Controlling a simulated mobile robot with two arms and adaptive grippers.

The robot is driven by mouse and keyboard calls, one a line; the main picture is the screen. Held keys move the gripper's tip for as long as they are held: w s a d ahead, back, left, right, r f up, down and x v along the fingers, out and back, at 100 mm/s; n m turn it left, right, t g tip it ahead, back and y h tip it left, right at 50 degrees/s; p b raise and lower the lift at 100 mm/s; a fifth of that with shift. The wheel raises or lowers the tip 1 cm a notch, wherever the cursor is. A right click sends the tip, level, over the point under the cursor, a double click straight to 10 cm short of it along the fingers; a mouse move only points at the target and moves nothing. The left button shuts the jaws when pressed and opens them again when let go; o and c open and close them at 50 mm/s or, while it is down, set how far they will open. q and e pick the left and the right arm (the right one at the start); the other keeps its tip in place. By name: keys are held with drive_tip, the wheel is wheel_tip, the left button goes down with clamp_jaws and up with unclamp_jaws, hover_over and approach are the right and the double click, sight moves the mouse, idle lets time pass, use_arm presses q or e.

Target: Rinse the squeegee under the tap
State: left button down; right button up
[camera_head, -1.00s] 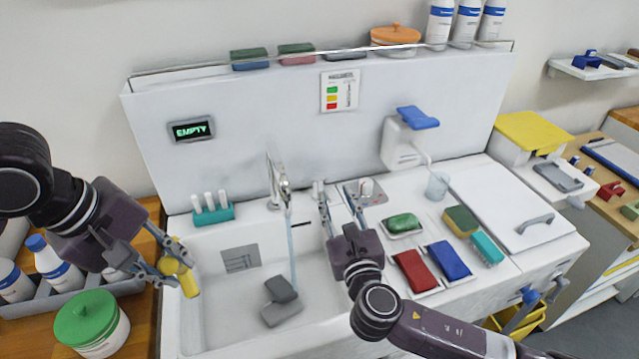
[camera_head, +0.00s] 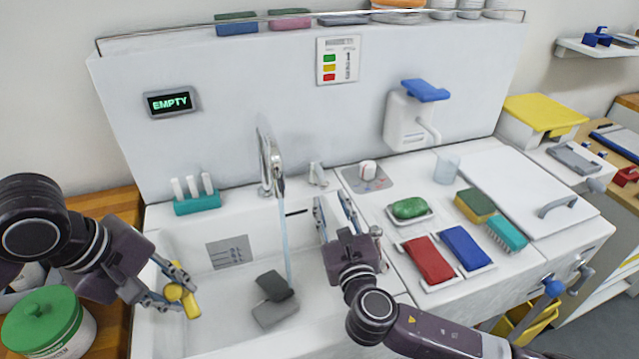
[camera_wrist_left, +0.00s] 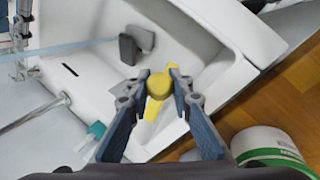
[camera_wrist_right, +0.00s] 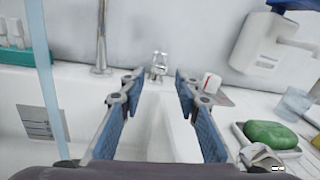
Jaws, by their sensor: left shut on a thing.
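My left gripper (camera_head: 180,285) is shut on a yellow tool, seemingly the squeegee (camera_head: 189,301), over the left part of the white sink (camera_head: 222,318). In the left wrist view the yellow squeegee (camera_wrist_left: 158,88) sits between the fingertips; its far end is partly hidden. The tap (camera_head: 268,160) stands at the sink's back, with a thin water stream (camera_head: 285,235) falling to the right of the squeegee, apart from it. My right gripper (camera_head: 333,208) is open and empty, just in front of a small metal lever (camera_head: 316,174). That lever shows between the fingers in the right wrist view (camera_wrist_right: 159,66).
Dark grey blocks (camera_head: 275,300) lie in the sink by the stream. A teal holder (camera_head: 197,202) stands on the back left rim. Right of the sink are a green soap (camera_head: 409,208), red (camera_head: 429,260) and blue (camera_head: 466,248) pads. A green-lidded tub (camera_head: 45,325) stands left.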

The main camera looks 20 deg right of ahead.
sight(320, 171)
drive_tip(key=w, duration=0.8)
drive_tip(key=w+d+p, duration=0.1)
drive_tip(key=w, duration=0.3)
drive_tip(key=shift+f, duration=0.15)
drive_tip(key=shift+s, duration=0.1)
drive_tip(key=shift+c, duration=0.2)
clamp_jaws()
